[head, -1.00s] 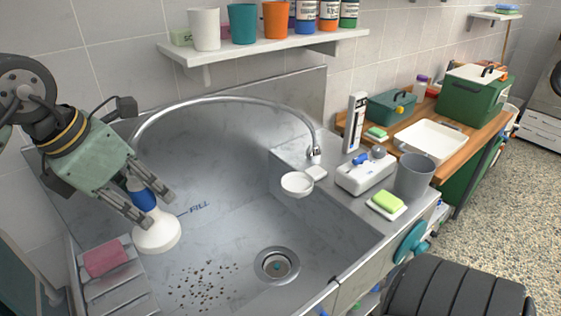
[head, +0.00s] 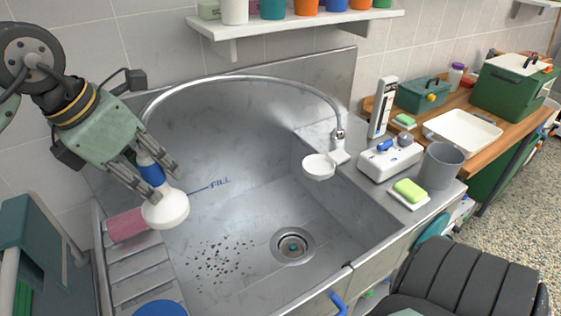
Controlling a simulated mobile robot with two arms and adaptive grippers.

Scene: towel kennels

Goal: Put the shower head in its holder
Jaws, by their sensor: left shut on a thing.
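The shower head (head: 166,210) is white with a blue collar and hangs tilted, face down, over the left part of the steel sink (head: 240,215). My left gripper (head: 160,184) is shut on it around the blue collar. A metal hose (head: 245,78) arcs from behind the gripper to a fitting (head: 339,136) on the sink's right ledge. A white round cup (head: 319,166) on a small bracket sits beside that fitting and looks like the holder; it is empty. My right gripper is not in view.
A pink sponge (head: 124,226) lies on the ribbed drainer at left, partly behind the shower head. Dark specks lie near the drain (head: 293,246). On the right ledge stand a white dispenser box (head: 390,160), a green sponge (head: 409,190) and a grey cup (head: 440,166).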

